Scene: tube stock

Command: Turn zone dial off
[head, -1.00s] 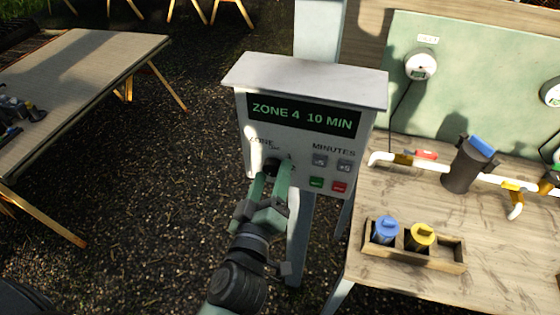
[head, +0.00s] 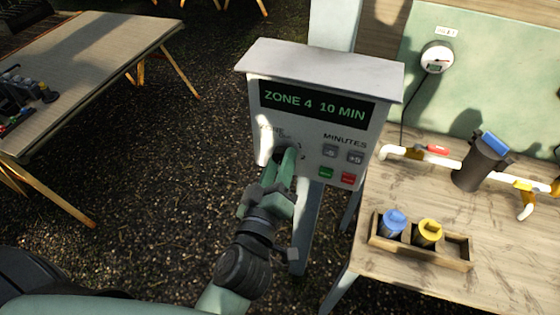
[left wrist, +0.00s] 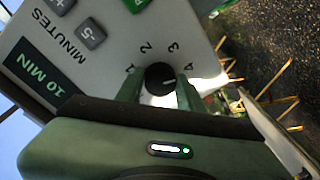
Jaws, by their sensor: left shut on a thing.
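The control box (head: 318,93) is white with a roof-like top, and its dark display (head: 317,104) reads "ZONE 4 10 MIN". The black zone dial (left wrist: 158,74) is on its front panel, with numbers around it and a white mark pointing toward the right finger side in the left wrist view. My left gripper (head: 282,160) is shut on the dial, one finger on each side. My right gripper is not in view.
Minute buttons and a green and a red button (head: 348,178) sit right of the dial. A wooden bench (head: 420,281) at the right holds pipes and a tray (head: 455,254) with blue and yellow capped items. Another table (head: 90,75) stands at the left, with dark gravel between.

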